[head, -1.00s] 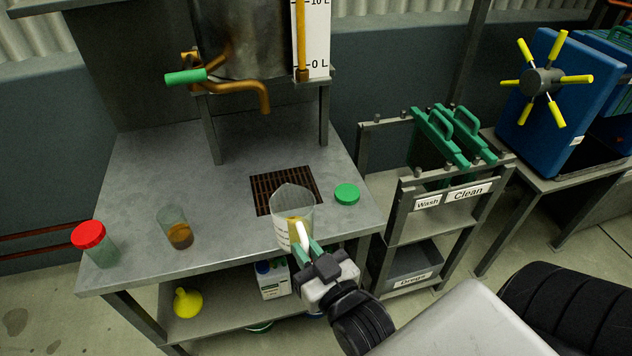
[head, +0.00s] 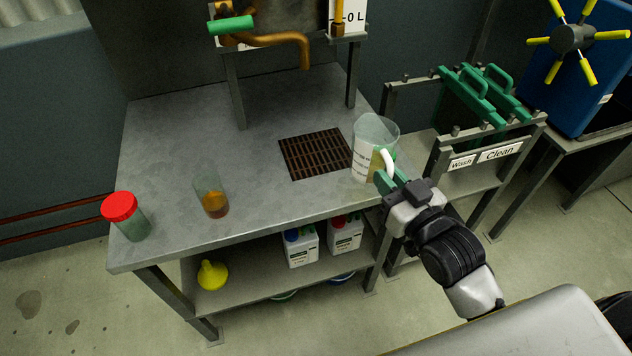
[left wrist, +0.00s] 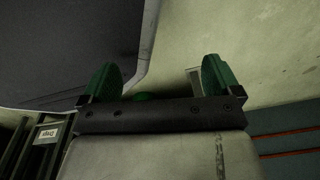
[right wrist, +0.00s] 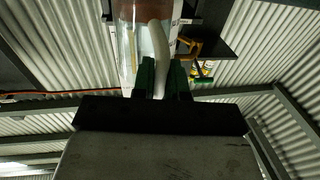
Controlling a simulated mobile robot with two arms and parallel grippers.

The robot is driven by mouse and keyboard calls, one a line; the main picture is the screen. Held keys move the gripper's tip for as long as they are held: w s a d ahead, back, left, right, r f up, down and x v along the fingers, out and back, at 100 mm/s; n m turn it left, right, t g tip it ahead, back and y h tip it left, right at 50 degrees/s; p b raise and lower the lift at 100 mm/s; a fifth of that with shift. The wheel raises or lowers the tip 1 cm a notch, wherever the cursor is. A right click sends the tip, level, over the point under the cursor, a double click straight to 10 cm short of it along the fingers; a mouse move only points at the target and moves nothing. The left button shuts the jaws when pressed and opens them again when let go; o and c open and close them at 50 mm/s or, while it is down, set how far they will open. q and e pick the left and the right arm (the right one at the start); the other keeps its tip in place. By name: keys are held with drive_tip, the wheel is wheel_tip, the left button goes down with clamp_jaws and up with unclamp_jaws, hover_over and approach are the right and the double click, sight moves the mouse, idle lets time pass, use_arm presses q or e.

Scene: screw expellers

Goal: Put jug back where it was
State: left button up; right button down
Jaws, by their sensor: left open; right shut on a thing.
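The clear jug (head: 368,150), with a white handle, is upright at the right end of the steel table, just right of the drain grate. My right gripper (head: 384,178) is shut on its handle. In the right wrist view the handle passes between the green fingers (right wrist: 160,80), with the jug (right wrist: 128,55) beyond. I cannot tell whether the jug's base touches the table. A bit of green shows through or behind the jug. My left gripper (left wrist: 160,82) is open and empty in the left wrist view; it is not in the head view.
The steel table (head: 165,140) holds the drain grate (head: 315,152), a beaker of amber liquid (head: 214,204) and a red-lidded jar (head: 120,208). A brass tap (head: 300,45) overhangs the back. A rack with green plates (head: 470,95) stands right. The table's left middle is clear.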

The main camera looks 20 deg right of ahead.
drive_tip(key=shift+n+y, duration=0.6)
drive_tip(key=shift+y, duration=0.2)
drive_tip(key=w+a+f+b, duration=0.1)
drive_tip(key=w+a+f, duration=0.2)
drive_tip(key=w+a, duration=0.1)
drive_tip(key=w+a+f+b, duration=0.2)
drive_tip(key=w+a+f, duration=0.2)
drive_tip(key=shift+w+f, duration=0.2)
drive_tip(key=shift+w, duration=0.1)
use_arm(q)
drive_tip(key=w+d+r, duration=0.1)
drive_tip(key=w+r, duration=0.4)
drive_tip(key=w, duration=0.4)
drive_tip(key=shift+d+r+t, duration=0.2)
drive_tip(key=shift+r+t, duration=0.1)
use_arm(e)
drive_tip(key=shift+f, duration=0.5)
use_arm(q)
drive_tip(key=shift+b, duration=0.3)
use_arm(e)
drive_tip(key=shift+f, duration=0.1)
drive_tip(key=c, duration=1.1)
unclamp_jaws()
drive_tip(key=shift+c, duration=0.2)
use_arm(q)
drive_tip(key=shift+r, duration=0.1)
